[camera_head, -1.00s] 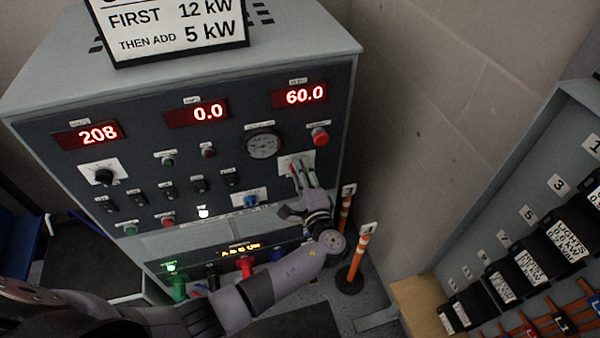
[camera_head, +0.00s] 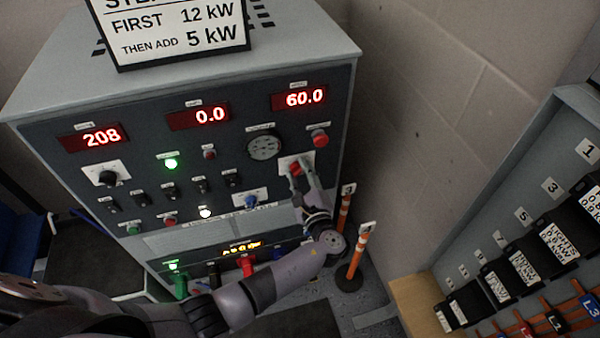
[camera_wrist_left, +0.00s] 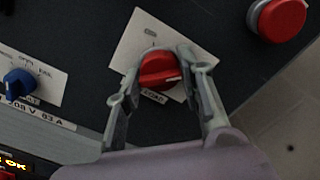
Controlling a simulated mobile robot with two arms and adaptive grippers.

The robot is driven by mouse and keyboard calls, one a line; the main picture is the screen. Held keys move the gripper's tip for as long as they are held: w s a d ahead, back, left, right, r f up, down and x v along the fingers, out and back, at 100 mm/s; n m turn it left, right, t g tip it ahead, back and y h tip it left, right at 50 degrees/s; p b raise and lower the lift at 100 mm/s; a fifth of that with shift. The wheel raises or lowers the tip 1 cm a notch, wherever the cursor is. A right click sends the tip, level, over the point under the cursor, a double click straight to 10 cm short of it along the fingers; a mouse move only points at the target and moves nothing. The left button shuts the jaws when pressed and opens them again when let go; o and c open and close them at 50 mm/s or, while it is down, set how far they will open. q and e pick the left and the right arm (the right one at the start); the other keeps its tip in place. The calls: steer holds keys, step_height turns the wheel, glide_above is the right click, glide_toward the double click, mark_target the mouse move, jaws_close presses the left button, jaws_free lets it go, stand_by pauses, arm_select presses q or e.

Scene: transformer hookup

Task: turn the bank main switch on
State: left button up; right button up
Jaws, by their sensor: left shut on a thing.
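A red rotary switch (camera_head: 294,168) sits on a white plate at the right of the dark control panel. My left gripper (camera_head: 301,175) reaches it from below. In the left wrist view, the switch (camera_wrist_left: 159,69) lies between the two fingers, which are shut on its sides. A green lamp (camera_head: 171,163) on the panel is lit. My right gripper is not in view.
A red push button (camera_head: 320,138) is just above and right of the switch. A blue knob (camera_head: 250,202) is to its left. Orange posts (camera_head: 358,256) stand on the floor to the right of the cabinet. A rack with black breakers (camera_head: 522,268) is at far right.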

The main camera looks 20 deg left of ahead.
arm_select(q)
steer(key=shift+d, duration=0.1)
steer(key=o, duration=1.2)
steer(key=v, duration=1.2)
